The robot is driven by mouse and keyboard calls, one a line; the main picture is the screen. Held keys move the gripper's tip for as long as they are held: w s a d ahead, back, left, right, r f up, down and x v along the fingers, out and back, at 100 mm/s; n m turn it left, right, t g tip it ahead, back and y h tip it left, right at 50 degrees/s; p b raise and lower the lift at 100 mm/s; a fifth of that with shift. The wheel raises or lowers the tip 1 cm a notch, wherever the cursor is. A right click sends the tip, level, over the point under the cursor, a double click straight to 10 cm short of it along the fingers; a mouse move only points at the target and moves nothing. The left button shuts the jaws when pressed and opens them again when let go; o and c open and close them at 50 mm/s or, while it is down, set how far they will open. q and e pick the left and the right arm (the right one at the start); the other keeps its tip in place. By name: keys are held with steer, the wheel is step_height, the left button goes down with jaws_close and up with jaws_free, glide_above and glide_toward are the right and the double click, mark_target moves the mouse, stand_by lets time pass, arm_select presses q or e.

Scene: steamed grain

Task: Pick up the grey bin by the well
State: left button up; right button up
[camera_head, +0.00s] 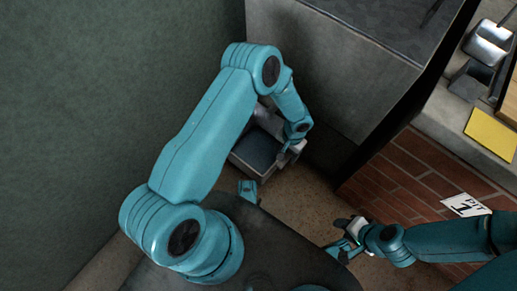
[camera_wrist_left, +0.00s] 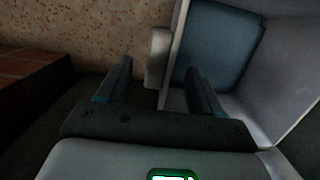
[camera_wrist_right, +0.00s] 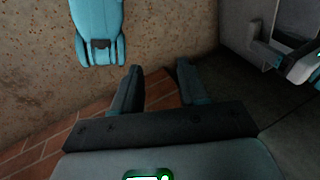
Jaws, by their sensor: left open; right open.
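The grey bin (camera_head: 242,160) stands on the floor in the corner between the green wall and the concrete block. Its inside looks dark blue-grey. My left gripper (camera_head: 292,152) is open at the bin's right side in the head view. In the left wrist view, a pale lip of the bin (camera_wrist_left: 158,58) lies between the spread fingers (camera_wrist_left: 160,80), with no visible grip on it. My right gripper (camera_head: 345,238) is open and empty, low by the brick wall. The bin's edge also shows at the upper right of the right wrist view (camera_wrist_right: 257,25).
A tall concrete block (camera_head: 340,75) rises behind the bin. A brick wall (camera_head: 410,175) with a paper sign (camera_head: 465,205) stands at right, topped by a ledge with metal scoops (camera_head: 488,45) and a yellow card (camera_head: 492,133). Speckled floor (camera_head: 310,200) is clear between the grippers.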

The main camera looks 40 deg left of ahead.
arm_select(q)
steer(key=f, duration=0.1)
steer(key=f+b, duration=0.1)
steer(key=f, duration=0.1)
steer(key=f+b, duration=0.1)
steer(key=shift+s+f, duration=0.15)
steer(key=shift+s, duration=0.2)
arm_select(e)
steer(key=shift+w+d+f, duration=0.1)
steer(key=shift+w+f, duration=0.3)
steer(key=shift+f, duration=0.15)
steer(key=shift+w+d+f, duration=0.1)
steer(key=shift+w+f, duration=0.25)
steer(key=shift+f, duration=0.2)
arm_select(q)
steer(key=c, duration=1.2)
jaws_close()
steer(key=shift+a, duration=0.1)
